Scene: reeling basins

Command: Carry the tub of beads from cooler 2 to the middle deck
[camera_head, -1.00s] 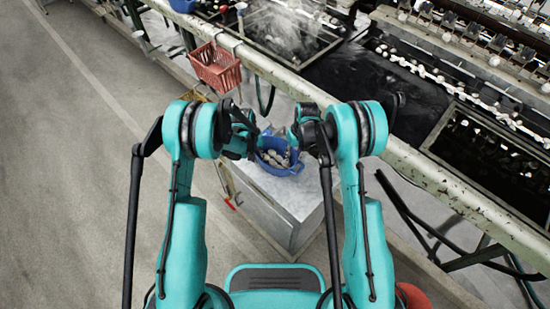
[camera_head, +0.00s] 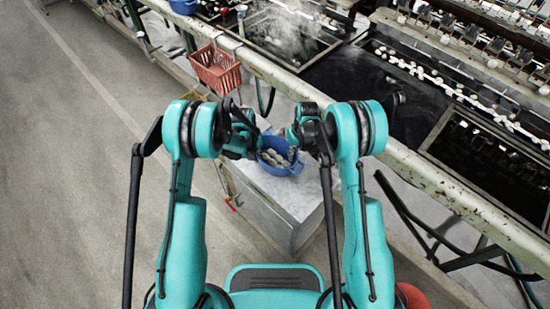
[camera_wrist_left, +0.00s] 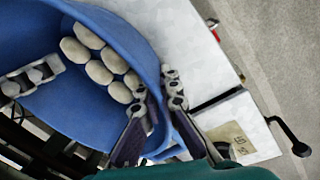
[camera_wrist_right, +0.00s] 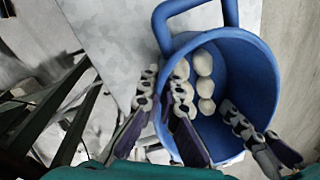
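The blue tub (camera_head: 280,169) is between my two grippers, above or on the grey speckled top of a box-like unit (camera_head: 301,203); I cannot tell whether it touches that top. It holds several pale oval pieces (camera_wrist_right: 204,84). My left gripper (camera_wrist_left: 156,86) has one finger inside the tub and one outside, closed on its rim. My right gripper (camera_wrist_right: 164,82) straddles the rim on the other side the same way, also closed on it. A blue loop handle (camera_wrist_right: 168,12) shows in the right wrist view. The left wrist view shows a small unreadable yellowish label (camera_wrist_left: 229,137) on the unit.
A red basket (camera_head: 216,70) hangs on the long pale rail (camera_head: 405,160) of the basin machine. Dark basins (camera_head: 385,95) lie beyond the rail. Metal struts (camera_head: 440,245) stand below it at right. The floor at left is open.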

